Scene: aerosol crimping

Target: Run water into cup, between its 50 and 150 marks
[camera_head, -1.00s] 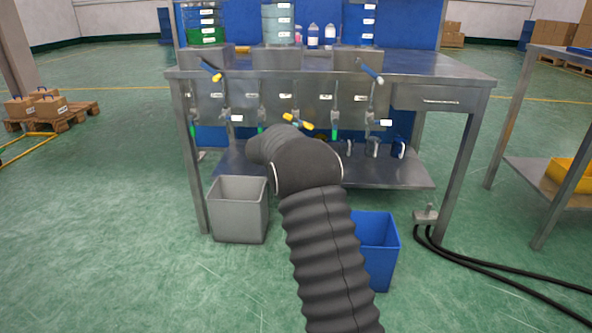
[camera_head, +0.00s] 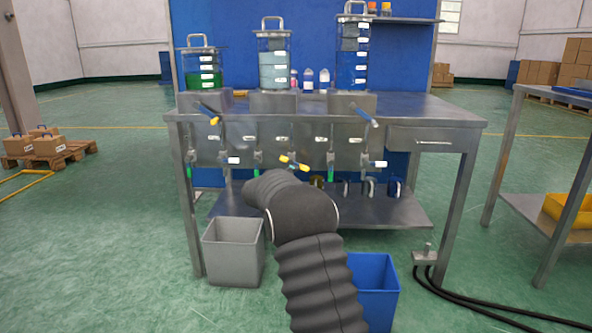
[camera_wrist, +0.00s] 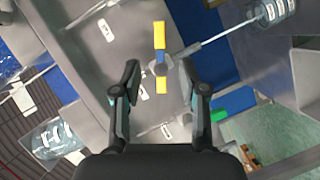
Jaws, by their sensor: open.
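In the wrist view my gripper (camera_wrist: 160,74) is open. A valve handle (camera_wrist: 160,42) with yellow ends and a blue middle shows between and beyond its fingers; I cannot tell whether they touch it. In the head view the middle tap's yellow handle (camera_head: 294,163) shows just above my arm, which hides my gripper. A tank of pale, clear liquid (camera_head: 274,72) stands above the middle tap. Several cups stand on the lower shelf, among them a blue one (camera_head: 394,188) and a steel one (camera_head: 369,187). Their marks cannot be read.
Tanks of green liquid (camera_head: 204,82) and blue liquid (camera_head: 353,75) flank the middle one on the steel bench (camera_head: 430,112). A grey bin (camera_head: 232,250) and a blue bin (camera_head: 375,285) stand on the floor in front. Cables (camera_head: 470,308) lie at right.

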